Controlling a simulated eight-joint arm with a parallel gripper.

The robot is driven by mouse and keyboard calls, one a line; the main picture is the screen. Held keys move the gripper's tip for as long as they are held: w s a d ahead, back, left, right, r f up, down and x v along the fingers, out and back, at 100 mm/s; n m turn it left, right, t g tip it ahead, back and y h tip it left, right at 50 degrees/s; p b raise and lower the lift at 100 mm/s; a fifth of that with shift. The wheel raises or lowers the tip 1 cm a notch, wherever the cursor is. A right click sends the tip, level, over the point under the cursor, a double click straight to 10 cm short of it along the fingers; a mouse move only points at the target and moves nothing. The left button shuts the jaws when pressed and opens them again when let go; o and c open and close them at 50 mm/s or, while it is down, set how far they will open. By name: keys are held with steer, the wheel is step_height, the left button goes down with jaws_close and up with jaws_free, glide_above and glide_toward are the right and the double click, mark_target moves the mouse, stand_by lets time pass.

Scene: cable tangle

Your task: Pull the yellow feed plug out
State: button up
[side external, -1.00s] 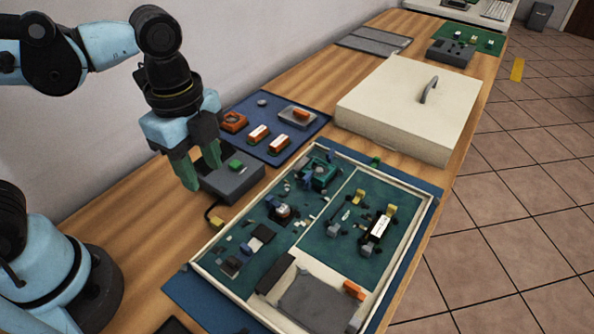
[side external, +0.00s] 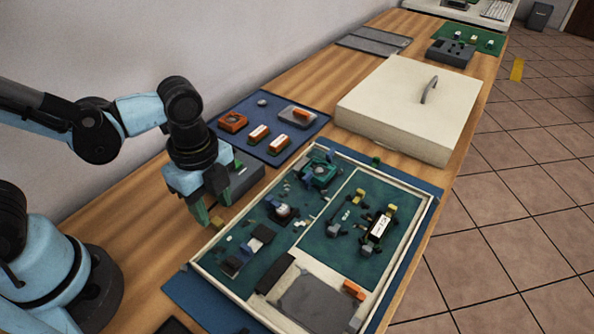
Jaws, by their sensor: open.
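A small yellow piece (side external: 217,222) sits on the wood beside the tray's left wall, just below my gripper (side external: 213,210). It may be the yellow feed plug, but it is too small to be sure. Other small yellow parts sit in the tray's right section, one at its upper left (side external: 358,196) and one at the right (side external: 391,208). My gripper points down with its green-tipped fingers apart and nothing visible between them. The fingers stand close to the yellow piece; I cannot tell whether they touch it. My gripper partly hides a grey box (side external: 250,178).
The open cream-walled tray (side external: 405,262) holds green boards with several small parts. A blue mat (side external: 222,117) with orange and white blocks lies behind my gripper. A large cream lid (side external: 405,108) with a handle lies beyond the tray. Bare wood (side external: 140,235) is free at left.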

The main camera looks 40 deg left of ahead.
mark_target(217, 221)
steer(key=shift+f, duration=1.75)
jaws_close()
